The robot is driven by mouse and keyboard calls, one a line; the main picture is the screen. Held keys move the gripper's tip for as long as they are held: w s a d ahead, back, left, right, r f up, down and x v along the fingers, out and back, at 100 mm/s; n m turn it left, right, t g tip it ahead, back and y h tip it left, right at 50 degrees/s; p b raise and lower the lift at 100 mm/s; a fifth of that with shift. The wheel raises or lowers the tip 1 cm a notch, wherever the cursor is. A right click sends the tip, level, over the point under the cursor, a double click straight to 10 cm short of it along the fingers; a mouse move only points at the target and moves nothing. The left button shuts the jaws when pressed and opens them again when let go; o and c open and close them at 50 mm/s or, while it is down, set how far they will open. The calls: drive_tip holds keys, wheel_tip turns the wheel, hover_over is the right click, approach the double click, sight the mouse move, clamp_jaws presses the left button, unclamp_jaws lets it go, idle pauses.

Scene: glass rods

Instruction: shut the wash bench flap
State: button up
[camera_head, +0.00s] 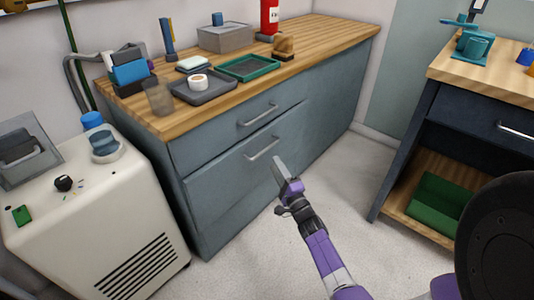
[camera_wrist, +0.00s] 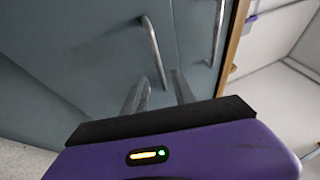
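The wash bench (camera_head: 330,95) is a blue-grey cabinet with a wooden top. Its front has an upper drawer with a bar handle (camera_head: 258,115) and a lower flap (camera_head: 225,180) with its own bar handle (camera_head: 263,149). The flap looks nearly flush with the front; a small tilt outward cannot be told. My gripper (camera_head: 278,163) is in front of the flap, just below and right of its handle. In the wrist view my gripper (camera_wrist: 160,88) shows two separated fingers with nothing between them. The flap handle (camera_wrist: 154,50) lies just beyond the fingertips, and the drawer handle (camera_wrist: 217,32) is to its right.
The bench top carries a green tray (camera_head: 247,68), a dark tray (camera_head: 205,88), a grey box (camera_head: 224,38) and a red bottle (camera_head: 269,18). A white machine (camera_head: 110,215) stands left. A dark table (camera_head: 400,150) with a green crate (camera_head: 440,200) stands right. Floor between is clear.

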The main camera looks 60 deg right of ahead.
drive_tip(key=b+x, duration=0.3)
drive_tip(key=x, duration=0.4)
clamp_jaws()
idle(1.4)
